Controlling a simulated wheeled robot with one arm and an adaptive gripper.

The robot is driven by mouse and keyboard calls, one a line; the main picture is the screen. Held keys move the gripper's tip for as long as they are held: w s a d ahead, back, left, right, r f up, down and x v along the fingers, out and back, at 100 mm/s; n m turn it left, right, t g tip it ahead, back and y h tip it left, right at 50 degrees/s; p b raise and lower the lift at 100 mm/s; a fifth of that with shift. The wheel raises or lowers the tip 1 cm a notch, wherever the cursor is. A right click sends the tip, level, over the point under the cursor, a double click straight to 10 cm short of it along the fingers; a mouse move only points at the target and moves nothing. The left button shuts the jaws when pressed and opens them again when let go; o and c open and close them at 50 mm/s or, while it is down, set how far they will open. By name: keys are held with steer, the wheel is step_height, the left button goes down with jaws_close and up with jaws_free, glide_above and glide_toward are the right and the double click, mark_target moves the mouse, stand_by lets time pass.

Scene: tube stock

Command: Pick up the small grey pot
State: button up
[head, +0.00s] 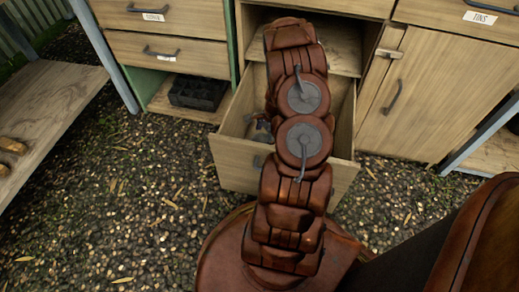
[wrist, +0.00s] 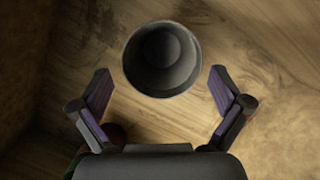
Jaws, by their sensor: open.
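The small grey pot (wrist: 162,60) shows in the wrist view, seen from above with its round open mouth facing me. It stands on a wooden surface and looks empty. My gripper (wrist: 160,90) is open, with one dark finger to the lower left of the pot and one to the lower right.
In the wrist view, wooden walls (wrist: 22,70) rise close at the left. In the head view, a black crate (head: 198,93) sits on a low shelf, and a cabinet door (head: 425,100) is shut at the right.

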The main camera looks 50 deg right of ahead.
mark_target(260, 137)
steer(key=b+x, duration=0.3)
steer(key=x, duration=0.3)
steer(key=shift+w+f, duration=0.1)
steer(key=shift+f, duration=0.1)
steer(key=c, duration=1)
